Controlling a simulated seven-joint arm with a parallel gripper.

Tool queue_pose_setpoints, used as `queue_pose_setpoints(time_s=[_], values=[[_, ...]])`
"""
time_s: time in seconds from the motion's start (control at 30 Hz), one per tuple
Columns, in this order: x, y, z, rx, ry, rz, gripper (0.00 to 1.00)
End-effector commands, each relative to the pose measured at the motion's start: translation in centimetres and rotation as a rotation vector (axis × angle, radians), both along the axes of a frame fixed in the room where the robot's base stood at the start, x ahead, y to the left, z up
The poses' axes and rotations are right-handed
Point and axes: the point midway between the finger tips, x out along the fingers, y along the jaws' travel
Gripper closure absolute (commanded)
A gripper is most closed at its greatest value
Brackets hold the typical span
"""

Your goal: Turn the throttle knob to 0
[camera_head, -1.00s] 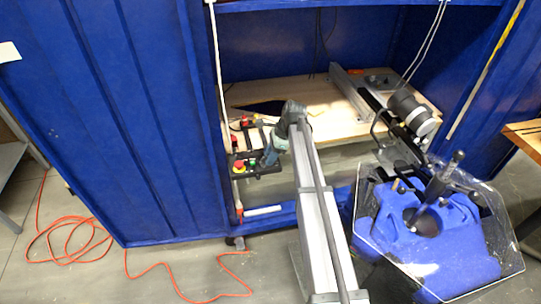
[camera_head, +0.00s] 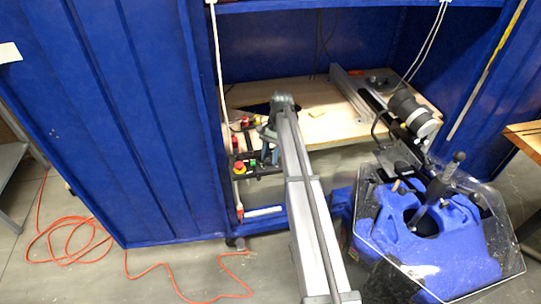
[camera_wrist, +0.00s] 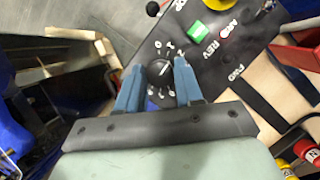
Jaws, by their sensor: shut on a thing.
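The throttle knob (camera_wrist: 159,69) is a small round black knob with a white pointer line, in the upper middle of the wrist view. White numbers ring it on the black control panel (camera_wrist: 210,66). My gripper (camera_wrist: 158,66) has blue fingers, one on each side of the knob, shut on it. The right finger covers part of the number ring, so I cannot read the exact setting. In the head view my gripper (camera_head: 268,134) is at the control panel (camera_head: 262,172) at the cabinet's left opening; the knob is hidden there.
A green button (camera_wrist: 197,32) and a yellow-based button (camera_wrist: 213,5) sit on the panel beyond the fingers. A black toggle (camera_wrist: 153,8) is at its edge. A blue machine with a clear guard (camera_head: 440,240) fills the head view's lower right.

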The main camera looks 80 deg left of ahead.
Motion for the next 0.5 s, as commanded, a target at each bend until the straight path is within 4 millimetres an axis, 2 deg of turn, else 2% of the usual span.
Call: queue_pose_setpoints(time_s=[0.5], values=[[-0.26, 0.19, -0.06, 0.001, -0.002, 0.472, 0.95]])
